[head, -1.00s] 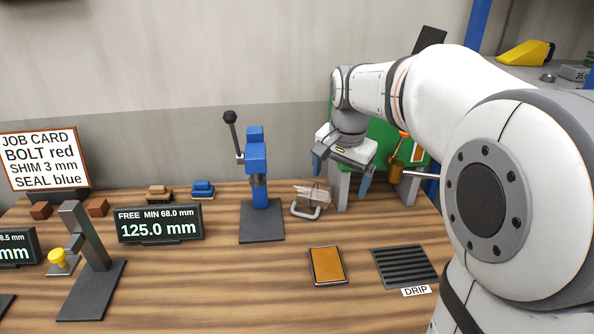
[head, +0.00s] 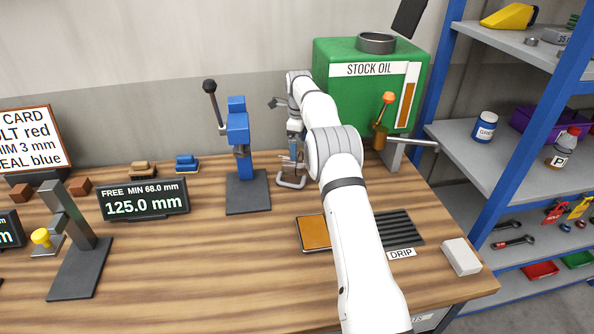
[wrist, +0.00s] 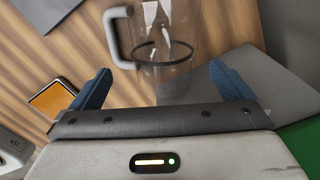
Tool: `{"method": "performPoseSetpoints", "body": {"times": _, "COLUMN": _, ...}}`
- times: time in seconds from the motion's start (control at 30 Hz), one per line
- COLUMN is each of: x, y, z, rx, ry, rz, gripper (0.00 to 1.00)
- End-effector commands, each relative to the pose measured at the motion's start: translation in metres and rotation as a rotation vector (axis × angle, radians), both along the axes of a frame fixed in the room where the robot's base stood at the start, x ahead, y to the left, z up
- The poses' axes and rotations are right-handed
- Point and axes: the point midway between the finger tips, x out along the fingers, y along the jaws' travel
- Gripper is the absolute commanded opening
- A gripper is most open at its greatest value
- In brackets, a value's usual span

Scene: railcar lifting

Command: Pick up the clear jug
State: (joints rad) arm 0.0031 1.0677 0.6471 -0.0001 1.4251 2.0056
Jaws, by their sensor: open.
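The clear jug (wrist: 180,62) is see-through, with a grey handle and a dark ring band. In the wrist view it stands at the top centre, ahead of my gripper (wrist: 160,84). My gripper is open, its two blue fingers spread, with the jug beyond the gap between them. The handle lies toward the left finger. In the head view the jug's grey base and handle (head: 291,182) show on the bench right of the blue press. My gripper (head: 291,158) is over it there, and my arm hides much of both.
The blue press (head: 238,135) stands close left of the jug. The green stock oil tank (head: 340,85) with its tap is behind to the right. An orange pad (head: 313,233) and a drip grille (head: 402,228) lie in front.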

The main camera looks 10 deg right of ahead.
Motion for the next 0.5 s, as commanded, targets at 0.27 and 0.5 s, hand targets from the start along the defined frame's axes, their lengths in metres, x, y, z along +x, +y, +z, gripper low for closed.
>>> {"method": "performPoseSetpoints", "body": {"times": 0.27, "x": 0.002, "y": -0.001, "z": -0.029, "rx": 0.000, "ry": 0.004, "rz": -0.023, "gripper": 1.00}}
{"method": "performPoseSetpoints", "body": {"times": 0.5, "x": 0.003, "y": 0.000, "z": -0.061, "rx": 0.000, "ry": 0.007, "rz": -0.022, "gripper": 1.00}}
